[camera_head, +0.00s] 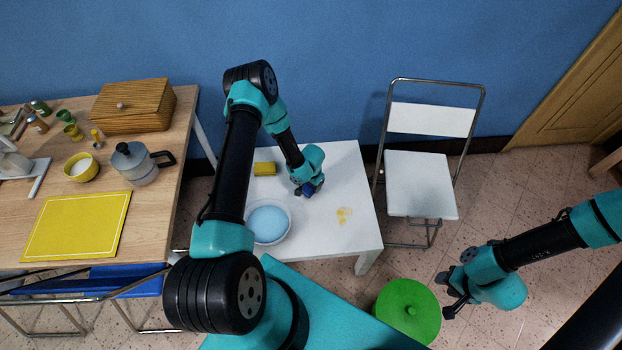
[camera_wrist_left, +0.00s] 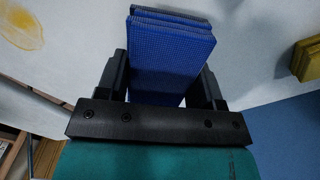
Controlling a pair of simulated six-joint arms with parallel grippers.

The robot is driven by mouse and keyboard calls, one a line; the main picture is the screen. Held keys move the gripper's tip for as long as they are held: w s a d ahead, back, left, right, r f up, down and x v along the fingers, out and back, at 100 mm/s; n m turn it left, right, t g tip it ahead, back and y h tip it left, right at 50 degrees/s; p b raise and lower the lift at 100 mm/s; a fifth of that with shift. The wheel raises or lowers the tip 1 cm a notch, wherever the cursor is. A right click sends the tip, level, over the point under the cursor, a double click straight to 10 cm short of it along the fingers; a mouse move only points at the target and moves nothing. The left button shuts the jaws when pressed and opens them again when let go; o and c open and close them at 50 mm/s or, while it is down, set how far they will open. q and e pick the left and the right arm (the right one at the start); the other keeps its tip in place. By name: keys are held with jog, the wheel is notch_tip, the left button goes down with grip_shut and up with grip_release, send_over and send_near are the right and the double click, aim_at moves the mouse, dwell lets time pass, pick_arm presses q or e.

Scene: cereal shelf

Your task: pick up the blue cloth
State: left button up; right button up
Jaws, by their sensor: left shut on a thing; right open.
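The blue cloth (camera_wrist_left: 170,55) is folded in layers and sits between the two fingers of my left gripper (camera_wrist_left: 165,80) in the left wrist view. My left gripper is shut on it. In the head view my left gripper (camera_head: 309,189) is over the white table (camera_head: 353,185), and only a small dark blue part of the cloth (camera_head: 307,190) shows beneath it. I cannot tell whether the cloth touches the table. My right gripper (camera_head: 447,296) is open and empty at the lower right, beside a green round lid (camera_head: 407,312).
A bowl of bluish liquid (camera_head: 268,221) and a yellow sponge (camera_head: 264,168) are on the white table, with a yellow stain (camera_head: 344,215) to the right. A wooden table (camera_head: 160,185) with kitchenware stands left. A white folding chair (camera_head: 421,184) stands right.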

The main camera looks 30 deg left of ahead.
pick_arm(q)
jog(key=s+d, duration=0.2)
jog(key=s, duration=0.1)
jog(key=s+d, duration=0.2)
jog(key=s, duration=0.1)
jog(key=s+d+r, duration=0.1)
jog(key=s+d, duration=0.1)
jog(key=s, duration=0.2)
jog(key=shift+d+r, duration=0.1)
